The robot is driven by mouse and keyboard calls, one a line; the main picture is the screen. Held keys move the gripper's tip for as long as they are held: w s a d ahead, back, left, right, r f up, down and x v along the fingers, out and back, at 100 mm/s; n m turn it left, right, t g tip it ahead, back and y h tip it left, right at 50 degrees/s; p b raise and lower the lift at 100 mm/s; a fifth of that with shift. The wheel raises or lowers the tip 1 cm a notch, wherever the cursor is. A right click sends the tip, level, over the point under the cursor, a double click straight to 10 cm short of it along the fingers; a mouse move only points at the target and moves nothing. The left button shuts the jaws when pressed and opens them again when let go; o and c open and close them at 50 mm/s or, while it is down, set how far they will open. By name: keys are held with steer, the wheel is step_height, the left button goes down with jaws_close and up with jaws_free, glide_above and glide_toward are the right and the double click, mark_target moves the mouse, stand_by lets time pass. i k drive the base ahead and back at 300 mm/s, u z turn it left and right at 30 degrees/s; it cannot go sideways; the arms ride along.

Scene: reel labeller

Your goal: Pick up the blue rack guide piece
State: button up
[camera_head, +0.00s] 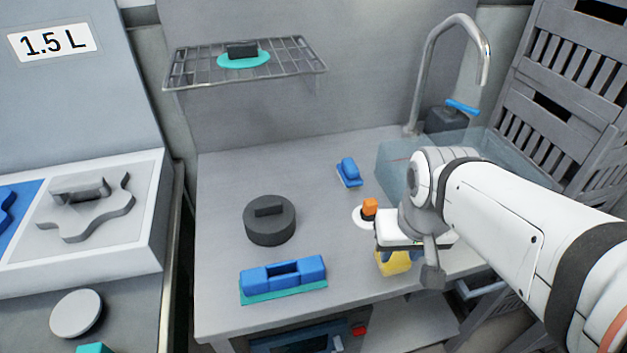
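A long blue block (283,274) with a notch in its upper middle lies on a teal strip (285,294) near the front of the grey counter. A smaller blue piece (349,171) with a raised grip sits farther back, left of the sink. I cannot tell for sure which is the rack guide piece. My gripper (404,258) is over the counter's front right, to the right of the long blue block and apart from it. Its fingers are mostly hidden by my wrist, so its opening does not show. A yellow thing (394,264) shows just below the wrist.
A dark round weight (269,220) stands behind the long blue block. An orange piece (370,206) on a white disc is close to my wrist. A wire shelf (200,75) hangs above the back. The sink (400,165) and tap are back right. The counter's middle is clear.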

mark_target(255, 281)
steer(key=z, duration=0.4)
steer(key=k, duration=2.25)
steer(key=u, duration=0.75)
steer(key=i, duration=1.7)
steer(key=u, duration=0.05)
